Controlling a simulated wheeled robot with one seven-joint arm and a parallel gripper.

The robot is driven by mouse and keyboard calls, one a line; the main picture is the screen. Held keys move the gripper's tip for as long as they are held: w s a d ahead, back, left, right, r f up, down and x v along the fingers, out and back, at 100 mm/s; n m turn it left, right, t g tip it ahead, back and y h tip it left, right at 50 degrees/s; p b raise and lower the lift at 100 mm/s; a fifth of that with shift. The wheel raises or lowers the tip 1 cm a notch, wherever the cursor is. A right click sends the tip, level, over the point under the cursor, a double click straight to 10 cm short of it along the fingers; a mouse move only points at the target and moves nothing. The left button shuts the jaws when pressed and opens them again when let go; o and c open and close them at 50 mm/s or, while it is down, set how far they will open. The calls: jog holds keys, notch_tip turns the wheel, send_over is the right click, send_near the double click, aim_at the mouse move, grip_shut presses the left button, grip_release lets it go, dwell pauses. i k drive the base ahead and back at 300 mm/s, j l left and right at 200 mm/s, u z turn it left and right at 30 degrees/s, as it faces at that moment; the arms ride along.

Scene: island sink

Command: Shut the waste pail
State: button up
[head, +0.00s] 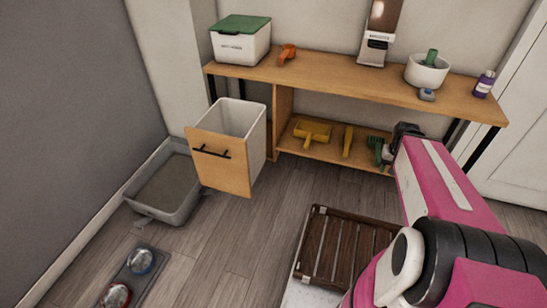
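The waste pail (257,140) is a white open-topped bin behind a wooden front panel (215,163) with a black bar handle (211,152). It is pulled out from under the left part of the wooden bench, and its open top shows. My gripper (403,131) is the small dark end of my pink arm, near the right side of the bench's lower shelf. It is well to the right of the pail and apart from it. Its fingers are too small and dark to tell whether they are open.
A grey litter tray (166,192) sits on the floor left of the pail, with a bowl stand (127,282) in front. A brown slatted mat (337,250) lies near my arm. The bench top (330,73) holds a green-lidded box (240,42). Floor before the pail is clear.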

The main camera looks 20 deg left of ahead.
aim_at(227, 145)
jog(key=u, duration=1.95)
